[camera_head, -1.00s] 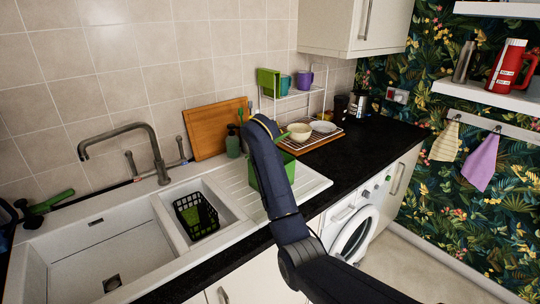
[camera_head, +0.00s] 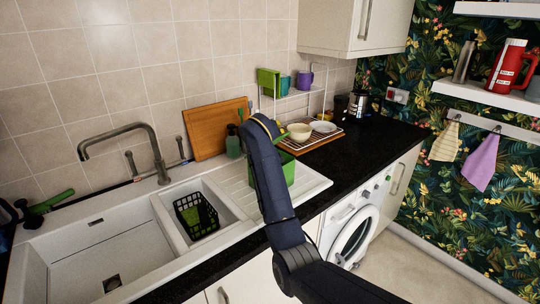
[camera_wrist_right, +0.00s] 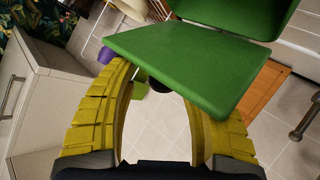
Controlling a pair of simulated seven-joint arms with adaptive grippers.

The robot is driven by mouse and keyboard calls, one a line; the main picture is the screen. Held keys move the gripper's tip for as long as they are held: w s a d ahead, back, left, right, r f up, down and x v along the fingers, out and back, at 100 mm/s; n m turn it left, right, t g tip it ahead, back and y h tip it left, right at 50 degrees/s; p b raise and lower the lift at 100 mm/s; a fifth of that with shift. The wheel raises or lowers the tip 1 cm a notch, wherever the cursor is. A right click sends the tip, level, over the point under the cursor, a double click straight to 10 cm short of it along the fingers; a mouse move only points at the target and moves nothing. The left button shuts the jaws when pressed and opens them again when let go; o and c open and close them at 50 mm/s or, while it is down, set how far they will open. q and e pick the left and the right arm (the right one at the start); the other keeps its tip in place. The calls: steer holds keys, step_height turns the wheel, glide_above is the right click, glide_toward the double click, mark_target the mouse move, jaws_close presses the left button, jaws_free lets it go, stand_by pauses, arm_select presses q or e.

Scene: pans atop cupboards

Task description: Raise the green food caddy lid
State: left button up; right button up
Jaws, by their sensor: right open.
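The green food caddy (camera_head: 289,168) stands on the white drainer, partly hidden behind my right arm in the head view. In the right wrist view its green lid (camera_wrist_right: 195,62) is a broad flat panel, with the green body (camera_wrist_right: 235,15) beyond it at the top edge. My right gripper (camera_wrist_right: 160,82) has yellow fingers spread apart with nothing between them. Its fingertips are at the lid's near edge, partly overlapped by the lid; I cannot tell whether they touch. In the head view the right gripper (camera_head: 262,128) is by the caddy's top. My left gripper is not in view.
A tap (camera_head: 150,150) and sink with a black basket (camera_head: 196,215) are left of the caddy. A chopping board (camera_head: 215,129) and green bottle (camera_head: 233,143) stand behind. A bowl (camera_head: 299,132) and rack are close on the right. The dark worktop further right has free room.

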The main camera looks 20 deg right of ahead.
steer(key=shift+v, duration=1.95)
